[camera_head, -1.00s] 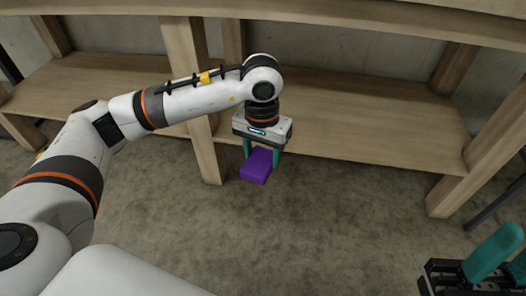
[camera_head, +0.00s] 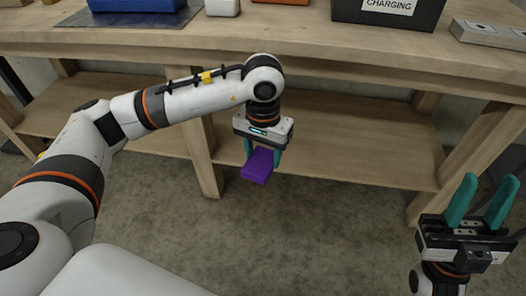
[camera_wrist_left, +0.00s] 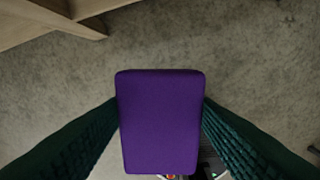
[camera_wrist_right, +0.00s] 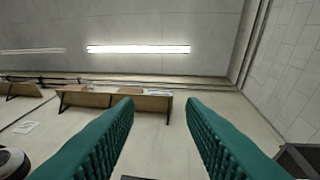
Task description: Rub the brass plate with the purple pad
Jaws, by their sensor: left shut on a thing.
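The purple pad (camera_head: 258,165) is a small rounded block. My left gripper (camera_head: 262,153) is shut on it and holds it in the air in front of the wooden workbench. In the left wrist view the pad (camera_wrist_left: 160,120) sits between the two teal fingers, with floor beneath. My right gripper (camera_head: 480,204) is open and empty at the right, fingers pointing up. In the right wrist view its fingers (camera_wrist_right: 160,135) stand apart with nothing between them. I cannot make out a brass plate in any view.
The wooden workbench (camera_head: 290,38) with a lower shelf (camera_head: 320,150) spans the scene. On its top are a blue container (camera_head: 135,5), a dark box labelled CHARGING (camera_head: 388,12) and a grey metal block (camera_head: 490,34). The concrete floor (camera_head: 330,240) in front is clear.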

